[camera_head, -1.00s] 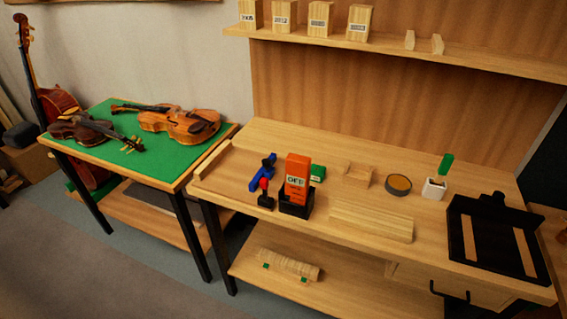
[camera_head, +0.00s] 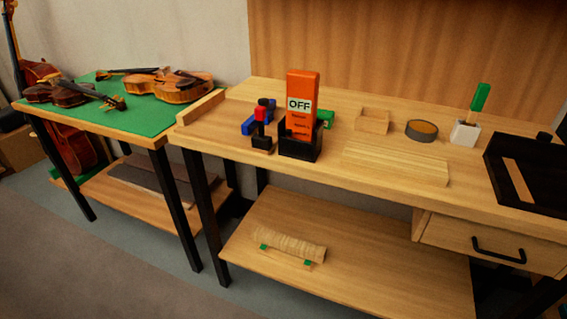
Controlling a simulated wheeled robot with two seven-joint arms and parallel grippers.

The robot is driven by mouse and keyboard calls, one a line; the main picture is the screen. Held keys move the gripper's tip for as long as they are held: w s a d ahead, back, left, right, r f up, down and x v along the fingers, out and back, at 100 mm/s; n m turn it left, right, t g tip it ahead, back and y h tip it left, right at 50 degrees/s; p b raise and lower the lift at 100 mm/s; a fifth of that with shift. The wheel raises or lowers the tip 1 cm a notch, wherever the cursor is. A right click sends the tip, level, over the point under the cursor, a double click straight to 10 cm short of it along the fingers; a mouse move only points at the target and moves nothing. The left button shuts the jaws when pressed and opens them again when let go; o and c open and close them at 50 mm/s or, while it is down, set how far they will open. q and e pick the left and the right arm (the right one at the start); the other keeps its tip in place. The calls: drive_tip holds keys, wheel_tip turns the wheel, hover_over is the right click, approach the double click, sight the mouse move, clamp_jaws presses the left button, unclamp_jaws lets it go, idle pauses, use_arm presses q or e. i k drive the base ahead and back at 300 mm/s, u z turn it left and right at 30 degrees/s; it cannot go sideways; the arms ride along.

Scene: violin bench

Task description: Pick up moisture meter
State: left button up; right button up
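The orange moisture meter (camera_head: 302,88) stands upright in a black holder (camera_head: 299,148) on the wooden workbench. Its label reads "OFF". The holder hides its lower end. Neither of my grippers shows in the head view.
The workbench (camera_head: 225,150) has clear wood left of the holder. Light wooden boards (camera_head: 395,166), a small wooden box (camera_head: 373,121), a round tin (camera_head: 421,130), a white cup (camera_head: 464,132) and a black tray (camera_head: 550,195) lie to the right. Violins lie on a green-topped table (camera_head: 150,118).

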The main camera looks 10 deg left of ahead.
sight(302, 86)
drive_tip(key=u, duration=1.4)
drive_tip(key=i, duration=0.8)
drive_tip(key=z, duration=2.95)
